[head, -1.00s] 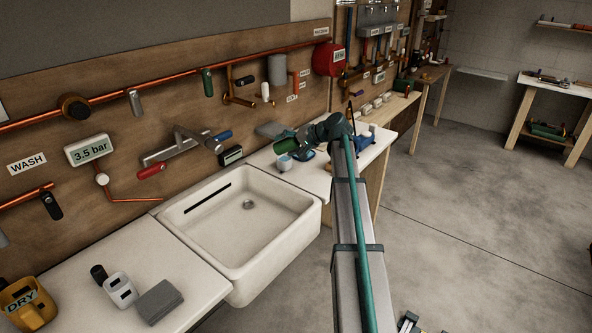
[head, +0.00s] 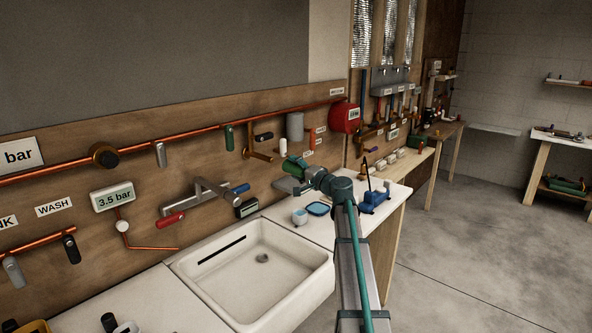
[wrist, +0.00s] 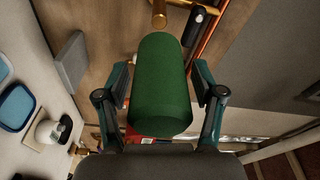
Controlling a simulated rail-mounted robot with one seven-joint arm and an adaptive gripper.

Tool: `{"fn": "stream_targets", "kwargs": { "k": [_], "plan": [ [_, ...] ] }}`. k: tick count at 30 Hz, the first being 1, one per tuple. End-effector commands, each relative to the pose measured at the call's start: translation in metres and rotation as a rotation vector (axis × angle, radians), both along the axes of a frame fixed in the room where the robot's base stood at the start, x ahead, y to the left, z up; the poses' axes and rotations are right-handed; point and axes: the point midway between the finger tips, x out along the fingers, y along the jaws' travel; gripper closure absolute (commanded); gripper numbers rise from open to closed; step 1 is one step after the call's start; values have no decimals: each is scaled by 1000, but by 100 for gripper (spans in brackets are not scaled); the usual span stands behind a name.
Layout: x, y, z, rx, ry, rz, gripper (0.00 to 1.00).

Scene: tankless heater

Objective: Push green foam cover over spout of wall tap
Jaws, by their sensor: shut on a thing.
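The green foam cover (wrist: 160,85) is a thick cylinder between the two fingers of my gripper (wrist: 161,88) in the wrist view. In the head view the cover (head: 291,163) is held in front of the wall board, above the counter. The brass wall tap (head: 257,153) is on the board to the left of the cover. In the wrist view a brass end, apparently the tap's spout (wrist: 159,13), shows just beyond the cover's far end. I cannot tell whether they touch. The cover's far opening is hidden.
A white sink (head: 256,262) lies below left. A white cup (head: 300,216), a blue dish (head: 318,208) and a blue stand (head: 373,202) are on the counter. A grey cylinder (head: 295,126) and a red tank (head: 346,117) are on the wall near my gripper.

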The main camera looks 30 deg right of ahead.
Motion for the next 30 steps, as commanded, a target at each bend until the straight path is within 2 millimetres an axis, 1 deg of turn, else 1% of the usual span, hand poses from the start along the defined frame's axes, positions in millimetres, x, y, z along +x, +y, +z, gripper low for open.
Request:
{"fn": "stream_targets", "kwargs": {
  "k": [10, 24, 30],
  "plan": [
    [1, 0, -1, 3, 1, 1, 56],
    [38, 15, -1, 1, 1, 2, 56],
    [50, 20, 0, 2, 1, 1, 56]
  ]
}}
